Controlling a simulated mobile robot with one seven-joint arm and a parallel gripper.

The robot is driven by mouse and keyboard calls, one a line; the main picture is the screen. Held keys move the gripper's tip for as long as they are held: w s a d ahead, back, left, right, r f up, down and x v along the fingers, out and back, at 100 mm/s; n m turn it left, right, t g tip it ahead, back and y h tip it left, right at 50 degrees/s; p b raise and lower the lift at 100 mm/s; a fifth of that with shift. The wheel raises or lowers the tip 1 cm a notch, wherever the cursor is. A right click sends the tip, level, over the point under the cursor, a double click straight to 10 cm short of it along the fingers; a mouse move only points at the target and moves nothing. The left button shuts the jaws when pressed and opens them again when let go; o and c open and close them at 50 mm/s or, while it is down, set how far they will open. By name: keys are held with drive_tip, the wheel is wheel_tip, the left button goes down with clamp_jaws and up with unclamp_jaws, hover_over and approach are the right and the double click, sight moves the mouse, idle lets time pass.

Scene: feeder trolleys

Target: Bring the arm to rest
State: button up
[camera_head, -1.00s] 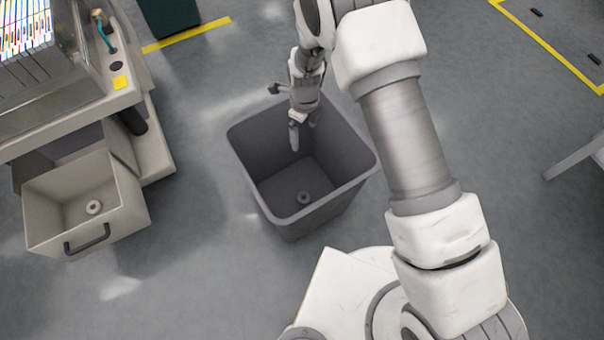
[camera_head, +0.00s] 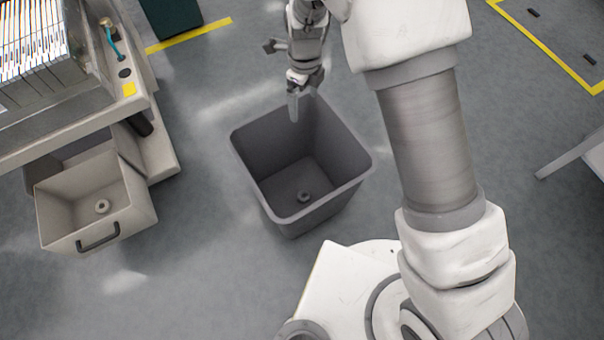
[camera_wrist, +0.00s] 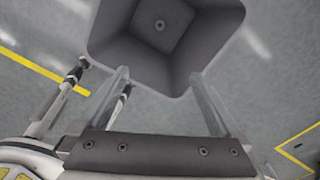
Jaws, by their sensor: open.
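My gripper (camera_head: 304,100) hangs at the far rim of the grey bin (camera_head: 247,165), with its fingers pointing down. In the wrist view my gripper (camera_wrist: 159,75) has its two fingers wide apart with nothing between them. The bin's rim (camera_wrist: 180,91) shows beyond the fingertips. My arm reaches out along the right of the head view and is bent over toward the bin. A small grey ring (camera_head: 304,196) lies on the bin's floor, and the ring (camera_wrist: 159,25) also shows in the wrist view.
A trolley (camera_head: 75,125) stands at the left with an open drawer (camera_head: 80,240) holding another ring (camera_head: 102,206). A dark green container (camera_head: 170,15) stands at the back. A light grey edge of furniture (camera_head: 580,155) shows at the right. Floor around the bin is clear.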

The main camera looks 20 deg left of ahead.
idle(0.4)
drive_tip(key=d+r+n+t+y, duration=0.2)
drive_tip(key=d+r+n, duration=0.7)
drive_tip(key=d+r, duration=1)
drive_tip(key=s+d+r+n+t+h, duration=0.1)
drive_tip(key=s+d+r+n+t, duration=0.1)
drive_tip(key=s+d+r+n, duration=0.3)
drive_tip(key=s+d+r+n+t+h, duration=0.1)
drive_tip(key=s+d+r+n, duration=0.4)
drive_tip(key=s+d, duration=0.4)
drive_tip(key=shift+s+d+n+t, duration=0.3)
drive_tip(key=shift+s+d+t, duration=0.1)
drive_tip(key=shift+s, duration=0.25)
wheel_tip(320, 180, up, 20)
drive_tip(key=p, duration=1.9)
drive_tip(key=shift+a+p, duration=0.1)
drive_tip(key=shift+p, duration=0.3)
drive_tip(key=shift+c, duration=0.3)
